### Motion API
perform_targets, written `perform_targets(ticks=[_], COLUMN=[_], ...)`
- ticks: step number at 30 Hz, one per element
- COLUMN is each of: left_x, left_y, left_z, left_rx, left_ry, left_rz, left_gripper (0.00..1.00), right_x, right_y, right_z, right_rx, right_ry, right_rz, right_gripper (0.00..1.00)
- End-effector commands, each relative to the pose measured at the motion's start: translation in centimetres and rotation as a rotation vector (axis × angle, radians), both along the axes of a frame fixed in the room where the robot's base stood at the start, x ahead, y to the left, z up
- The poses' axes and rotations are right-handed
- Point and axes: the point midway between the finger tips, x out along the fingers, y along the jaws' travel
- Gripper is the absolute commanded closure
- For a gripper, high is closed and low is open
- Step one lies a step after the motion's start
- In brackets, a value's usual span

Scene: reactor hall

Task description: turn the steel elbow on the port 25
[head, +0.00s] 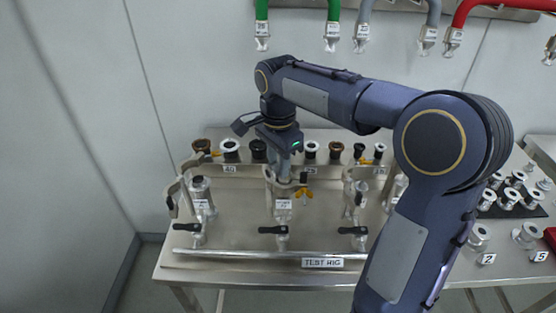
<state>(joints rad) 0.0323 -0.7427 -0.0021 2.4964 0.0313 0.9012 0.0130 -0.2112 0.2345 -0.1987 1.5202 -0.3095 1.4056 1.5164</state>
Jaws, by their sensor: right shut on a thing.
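My right gripper (283,158) points down over the middle stand of the test rig and is shut on a grey metal piece (284,172), which looks like the steel elbow. The wrist and fingers hide most of it, so its facing is unclear. It meets the top of the middle port (283,192), whose small label is too blurred to read. An orange-winged clamp (304,192) sits beside this joint on the right. My left gripper is not in view.
Similar ports stand at the left (200,190) and right (354,190). Black-handled valves (273,230) line the front. Fittings (230,148) line the back shelf. Steel parts (514,180) lie at the right. Coloured hoses (333,12) hang above.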

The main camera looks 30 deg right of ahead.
Motion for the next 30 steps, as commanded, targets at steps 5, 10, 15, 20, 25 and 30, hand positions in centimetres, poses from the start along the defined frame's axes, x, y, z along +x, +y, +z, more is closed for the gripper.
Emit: perform_targets(ticks=[5,10,15,20,25,30], left_x=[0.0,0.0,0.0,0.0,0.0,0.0], left_y=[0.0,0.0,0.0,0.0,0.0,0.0], left_z=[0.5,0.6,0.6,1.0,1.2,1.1], left_rx=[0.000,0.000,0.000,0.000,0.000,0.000], left_ry=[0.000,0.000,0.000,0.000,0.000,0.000], left_rz=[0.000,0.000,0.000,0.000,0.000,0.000], left_gripper=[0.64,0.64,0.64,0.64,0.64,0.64], right_x=[-0.2,-0.4,-0.4,-0.6,-0.8,-0.7], right_y=[0.0,-0.1,-0.1,-0.2,-0.2,-0.2], right_z=[0.2,0.0,0.0,0.1,0.1,0.0], right_rx=[0.001,0.000,0.000,0.001,0.001,0.001], right_ry=[0.001,0.000,0.000,0.000,0.001,0.000], right_rz=[0.113,0.225,0.224,0.325,0.448,0.449], right_gripper=[0.88,0.88,0.88,0.88,0.88,0.88])
